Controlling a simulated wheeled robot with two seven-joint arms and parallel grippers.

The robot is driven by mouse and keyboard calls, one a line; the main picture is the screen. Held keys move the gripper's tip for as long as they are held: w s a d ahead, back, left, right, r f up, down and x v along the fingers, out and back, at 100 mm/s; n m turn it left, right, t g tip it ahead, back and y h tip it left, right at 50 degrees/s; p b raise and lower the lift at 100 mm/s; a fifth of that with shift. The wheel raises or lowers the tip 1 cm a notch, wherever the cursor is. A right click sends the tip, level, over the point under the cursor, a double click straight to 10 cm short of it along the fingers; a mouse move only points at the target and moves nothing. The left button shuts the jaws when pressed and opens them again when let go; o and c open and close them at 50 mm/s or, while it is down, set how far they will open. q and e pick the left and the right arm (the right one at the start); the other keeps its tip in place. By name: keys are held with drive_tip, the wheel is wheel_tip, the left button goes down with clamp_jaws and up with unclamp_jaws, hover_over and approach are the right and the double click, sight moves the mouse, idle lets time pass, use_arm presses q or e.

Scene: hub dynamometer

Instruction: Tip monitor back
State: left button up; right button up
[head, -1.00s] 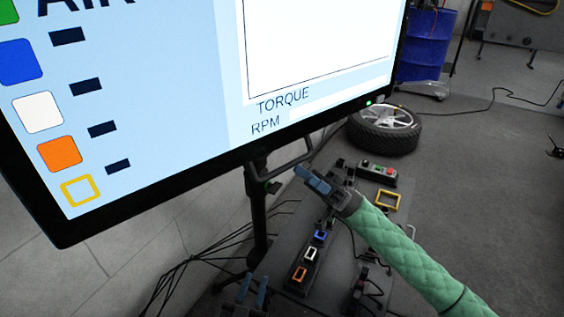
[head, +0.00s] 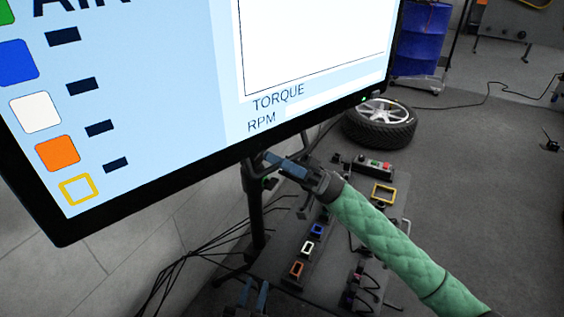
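The large monitor (head: 180,90) fills the upper left on a black stand (head: 254,215). Its screen shows coloured squares, TORQUE and RPM. A dark bar handle (head: 306,143) shows under its lower edge. My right gripper (head: 282,163), on the green-sleeved arm, has its blue fingertips at this handle, just below the monitor's bottom bezel. They overlap the handle in the view; whether they touch or grip it I cannot tell. My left gripper (head: 255,292) is low at the bottom edge, its two blue fingers apart and empty, well below the monitor.
A panel with blue, white and orange framed sockets (head: 309,247) lies below the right arm. A yellow frame (head: 383,194) and a red-and-green button box (head: 374,165) lie beyond it. Cables trail lower left.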

clamp_jaws()
idle(0.3)
